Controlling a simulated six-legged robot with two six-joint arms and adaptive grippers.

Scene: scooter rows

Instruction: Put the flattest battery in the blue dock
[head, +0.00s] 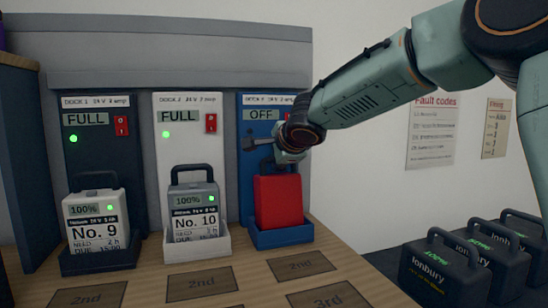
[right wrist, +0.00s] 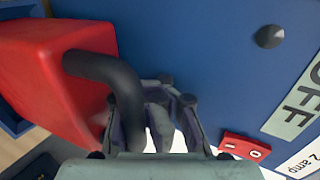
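A plain red battery (head: 278,202) with a black handle stands upright in the tray of the blue dock (head: 283,238). No charge label shows on its visible face. The dock's panel reads OFF. My right gripper (head: 290,152) is at the handle, on top of the battery. In the right wrist view its fingers (right wrist: 157,115) overlap the black handle (right wrist: 105,75); whether they are closed on it I cannot tell. The red battery (right wrist: 50,75) fills the left of that view. My left gripper is not in view.
Battery No. 9 (head: 96,220) sits in the dark dock and No. 10 (head: 195,212) in the white dock, both reading 100% under FULL panels. A red switch (right wrist: 246,147) is near my right fingers. Black Ionbury cases (head: 445,270) stand at right. The bench front is clear.

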